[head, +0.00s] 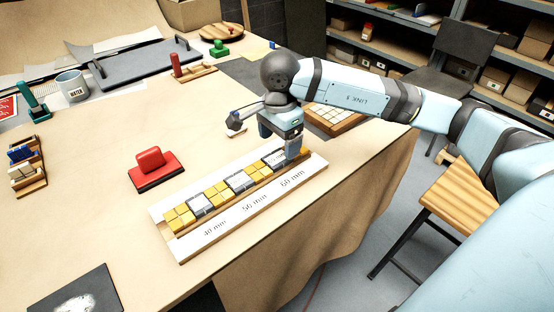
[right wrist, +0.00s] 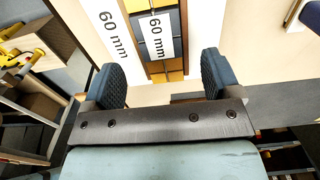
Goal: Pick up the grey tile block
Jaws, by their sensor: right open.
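A long pale tray (head: 183,252) on the table carries a row of yellow tile blocks and grey tile blocks with white labels. Its edge reads 40 mm, 50 mm and 60 mm. The grey tile block by the 60 mm mark (head: 273,159) is partly hidden by my right gripper (head: 279,142). In the right wrist view, this grey block (right wrist: 174,21) has a white 60 mm label and yellow blocks at both ends. My right gripper (right wrist: 160,70) is open and empty, its two fingers apart near the row's far right end. My left gripper is not in view.
A red stamp block (head: 155,170) stands left of the tray. A wooden tile tray (head: 333,120) lies behind my right arm. A mug (head: 71,84) and a grey board (head: 150,62) are at the back. The table's right edge runs close to the tray.

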